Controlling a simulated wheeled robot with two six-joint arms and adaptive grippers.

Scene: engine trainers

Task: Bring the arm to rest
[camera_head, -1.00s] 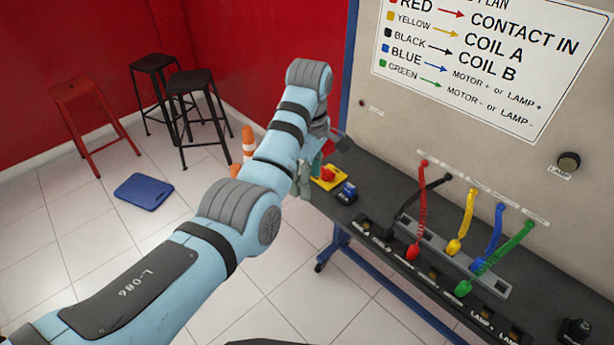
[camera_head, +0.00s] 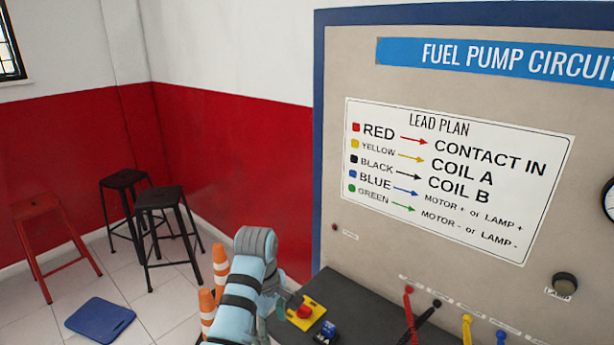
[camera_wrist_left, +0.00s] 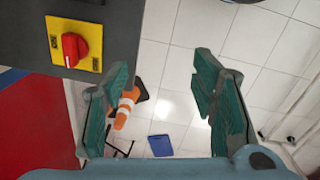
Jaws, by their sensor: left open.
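My left arm (camera_head: 240,300) comes up from the bottom of the head view, at the left end of the dark bench. In the left wrist view my left gripper (camera_wrist_left: 160,95) is open, its two green fingers apart with nothing between them but the floor beyond. The red rotary switch on its yellow plate (camera_wrist_left: 75,46) lies at the upper left of that view, beside the left finger and apart from it. The switch also shows in the head view (camera_head: 304,312), right of my wrist. My right gripper is not in view.
The bench (camera_head: 360,300) bears a blue part (camera_head: 326,332) and coloured leads (camera_head: 410,310) hanging from the trainer panel (camera_head: 440,235). Orange cones (camera_head: 221,268), black stools (camera_head: 160,205), a red stool (camera_head: 45,235) and a blue mat (camera_head: 100,317) stand or lie on the floor at left.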

